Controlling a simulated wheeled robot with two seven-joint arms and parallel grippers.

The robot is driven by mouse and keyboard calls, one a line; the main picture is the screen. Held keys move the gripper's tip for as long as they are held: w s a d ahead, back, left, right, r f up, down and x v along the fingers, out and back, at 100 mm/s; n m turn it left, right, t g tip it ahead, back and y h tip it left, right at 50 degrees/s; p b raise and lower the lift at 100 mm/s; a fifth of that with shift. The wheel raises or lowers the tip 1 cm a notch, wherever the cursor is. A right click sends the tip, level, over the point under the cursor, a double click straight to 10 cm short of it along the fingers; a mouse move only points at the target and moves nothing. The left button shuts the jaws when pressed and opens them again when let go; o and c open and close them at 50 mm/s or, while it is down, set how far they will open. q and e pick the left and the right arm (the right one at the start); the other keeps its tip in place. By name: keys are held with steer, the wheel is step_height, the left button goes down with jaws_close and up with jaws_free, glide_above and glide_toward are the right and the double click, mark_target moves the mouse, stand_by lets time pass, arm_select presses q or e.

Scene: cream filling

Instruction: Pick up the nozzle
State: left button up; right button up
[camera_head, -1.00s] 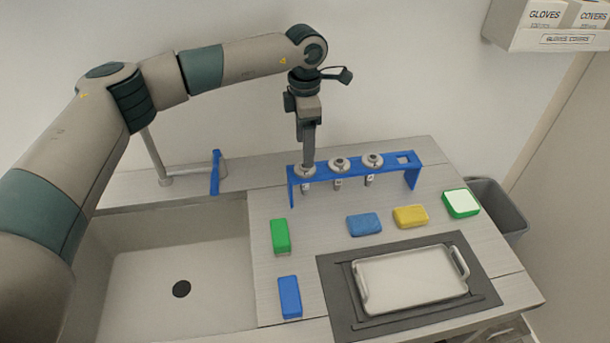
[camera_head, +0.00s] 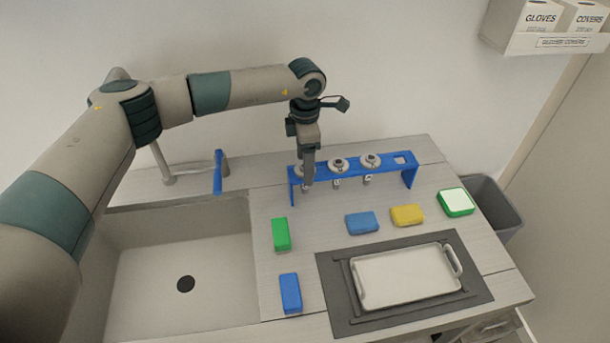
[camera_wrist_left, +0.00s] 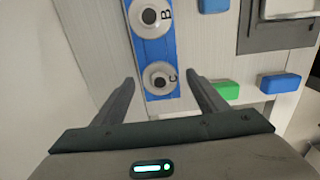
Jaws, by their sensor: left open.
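A blue rack (camera_head: 408,174) stands at the back of the worktop and holds three grey nozzles in a row. The left nozzle (camera_head: 299,170) is partly hidden behind my left gripper (camera_head: 308,181); the middle nozzle (camera_head: 338,164) and the right nozzle (camera_head: 370,160) are clear. In the left wrist view, my open left gripper (camera_wrist_left: 161,83) has its fingers on either side of the nozzle by the letter C (camera_wrist_left: 161,78), with gaps on both sides. The nozzle by the letter B (camera_wrist_left: 149,17) is farther up. My right gripper is not in view.
Green (camera_head: 280,235), blue (camera_head: 362,223) and yellow (camera_head: 407,215) blocks lie in front of the rack, with another blue block (camera_head: 290,293) nearer. A white tray (camera_head: 405,277) sits on a dark mat (camera_head: 337,313). A sink (camera_head: 215,255) is at left.

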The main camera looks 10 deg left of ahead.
arm_select(q)
jaws_close()
steer(key=shift+r+b, duration=0.5)
steer(key=shift+r, duration=0.4)
step_height(320, 180, up, 16)
steer(key=b, duration=0.5)
steer(key=shift+r+b, duration=0.15)
steer(key=shift+b, duration=0.15)
steer(key=shift+s, duration=0.1)
